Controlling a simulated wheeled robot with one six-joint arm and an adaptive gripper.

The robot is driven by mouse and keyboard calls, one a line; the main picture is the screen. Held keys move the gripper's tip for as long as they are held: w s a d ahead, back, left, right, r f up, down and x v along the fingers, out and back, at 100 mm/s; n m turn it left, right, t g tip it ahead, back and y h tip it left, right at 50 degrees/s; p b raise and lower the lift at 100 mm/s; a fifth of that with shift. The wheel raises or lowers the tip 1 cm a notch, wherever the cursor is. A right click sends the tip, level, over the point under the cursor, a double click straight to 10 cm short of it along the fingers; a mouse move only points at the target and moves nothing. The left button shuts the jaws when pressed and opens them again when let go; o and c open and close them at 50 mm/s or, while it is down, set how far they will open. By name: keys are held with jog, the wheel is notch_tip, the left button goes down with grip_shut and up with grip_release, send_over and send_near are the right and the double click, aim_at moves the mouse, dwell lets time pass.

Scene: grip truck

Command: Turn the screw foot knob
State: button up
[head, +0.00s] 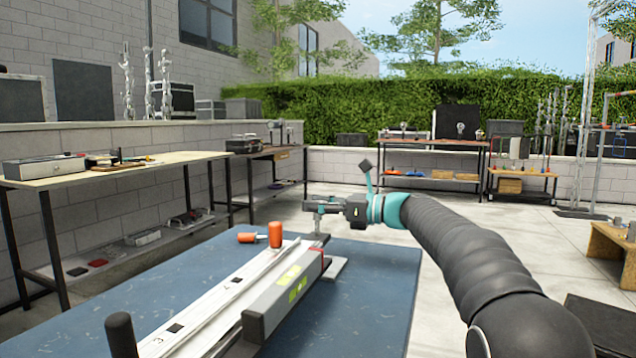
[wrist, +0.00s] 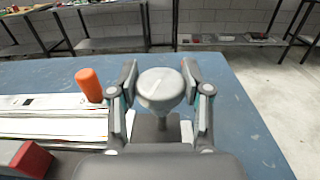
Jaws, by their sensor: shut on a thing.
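The screw foot knob (wrist: 160,88) is a round, light grey knob on a thin stem above a flat foot in the wrist view. My gripper (wrist: 160,85) has one finger on each side of it and is shut on it. In the head view my gripper (head: 318,206) reaches in from the right at the far end of a long light-coloured rail (head: 225,300). The knob is small and partly hidden by the fingers there. Its stem goes down near the rail's end.
An orange upright handle (head: 275,235) stands close to the left, with another orange-handled tool (head: 247,238) beside it. A black upright post (head: 120,335) is at the near left. The blue tabletop (head: 375,285) is clear right of the rail. Workbenches (head: 110,172) stand behind.

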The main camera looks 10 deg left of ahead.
jog(key=n+g+p, duration=0.1)
jog(key=n+g, duration=0.1)
jog(key=g, duration=0.1)
jog(key=shift+w+p, duration=0.1)
jog(key=shift+p, duration=0.3)
jog(key=shift+n+g, duration=0.8)
jog(key=shift+g, duration=0.5)
jog(key=shift+n+g, duration=0.4)
jog(key=shift+g, duration=0.2)
jog(key=o, duration=1.2)
jog(key=shift+d, duration=0.1)
jog(key=v, duration=1.1)
jog(key=shift+d+r, duration=0.2)
jog(key=shift+d, duration=0.2)
